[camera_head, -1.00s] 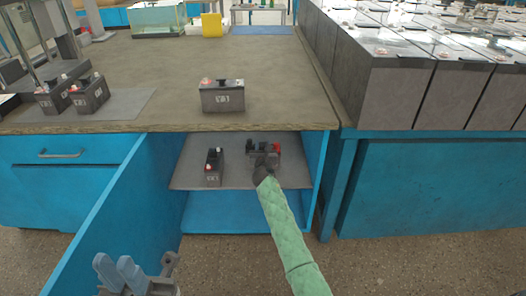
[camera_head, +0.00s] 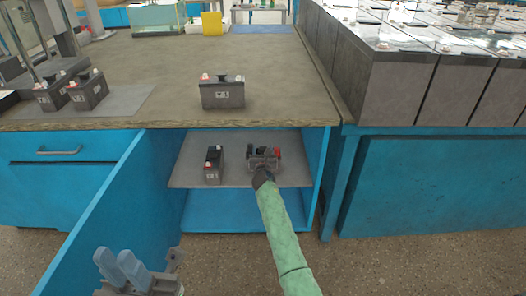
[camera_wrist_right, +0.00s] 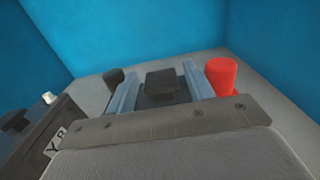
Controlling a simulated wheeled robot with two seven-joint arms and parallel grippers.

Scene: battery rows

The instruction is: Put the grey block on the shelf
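The grey block (camera_wrist_right: 163,100) looks like a small battery with a black terminal, a red terminal and a dark raised middle. In the head view it is over the shelf board (camera_head: 225,143) inside the cabinet, largely hidden by my right gripper (camera_head: 264,158). In the wrist view my right gripper (camera_wrist_right: 160,85) has a finger on each side of its dark middle, which fills the gap. Its underside is hidden, so I cannot tell whether it touches the board. My left gripper (camera_head: 122,268) is low at the left, its two fingers close together, apart from everything.
Another battery (camera_head: 214,165) stands on the shelf just left of the block. The open blue door (camera_head: 110,215) lies left of the opening. Large grey batteries (camera_head: 385,88) fill the bench at right.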

